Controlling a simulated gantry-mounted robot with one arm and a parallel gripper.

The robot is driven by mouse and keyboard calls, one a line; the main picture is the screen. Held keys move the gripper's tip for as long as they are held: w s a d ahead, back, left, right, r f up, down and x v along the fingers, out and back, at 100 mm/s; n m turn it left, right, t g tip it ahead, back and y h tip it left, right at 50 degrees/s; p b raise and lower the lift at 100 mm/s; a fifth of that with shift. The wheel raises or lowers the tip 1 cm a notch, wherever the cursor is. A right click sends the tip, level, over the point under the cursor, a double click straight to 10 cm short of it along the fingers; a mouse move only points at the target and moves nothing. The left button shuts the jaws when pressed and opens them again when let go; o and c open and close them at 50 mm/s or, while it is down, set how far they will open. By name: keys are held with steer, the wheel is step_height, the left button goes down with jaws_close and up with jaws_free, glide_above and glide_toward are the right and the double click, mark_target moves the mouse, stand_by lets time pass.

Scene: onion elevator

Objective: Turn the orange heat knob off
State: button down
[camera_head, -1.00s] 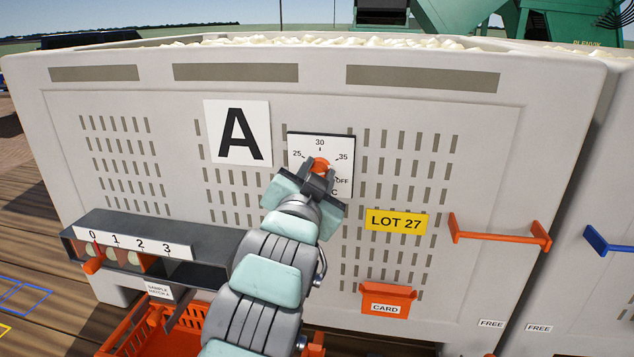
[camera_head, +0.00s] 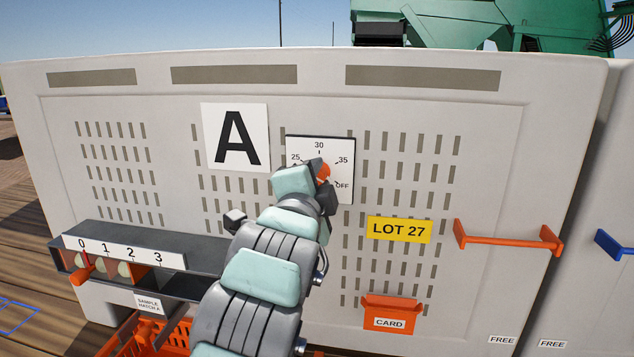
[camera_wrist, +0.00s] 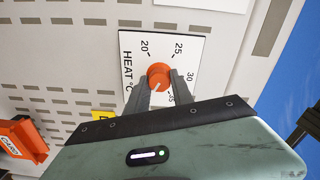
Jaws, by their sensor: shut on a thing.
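The orange heat knob (camera_head: 323,172) sits on a white dial plate (camera_head: 344,147) on the front of crate A. My gripper (camera_head: 319,175) reaches it from below left, with its jaws tilted, and partly hides it. In the wrist view my gripper (camera_wrist: 161,80) is shut on the orange knob (camera_wrist: 159,71), one finger on each side. A pale mark on the knob points down in that view, on the 35 and OFF side of the dial. The exact setting is hard to read. OFF shows at the plate's lower right in the head view; in the wrist view its place is hidden.
A yellow LOT 27 label (camera_head: 399,229), an orange card holder (camera_head: 390,306) and an orange handle (camera_head: 508,238) are to the right. A numbered dark shelf (camera_head: 205,257) juts out at lower left, above an orange basket (camera_head: 160,335). The crate's front around the dial is flat.

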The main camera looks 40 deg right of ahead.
steer(key=shift+m, duration=0.3)
steer(key=c, duration=1.1)
jaws_free()
steer(key=b+v, duration=0.1)
steer(key=v, duration=1)
steer(key=shift+b, duration=0.35)
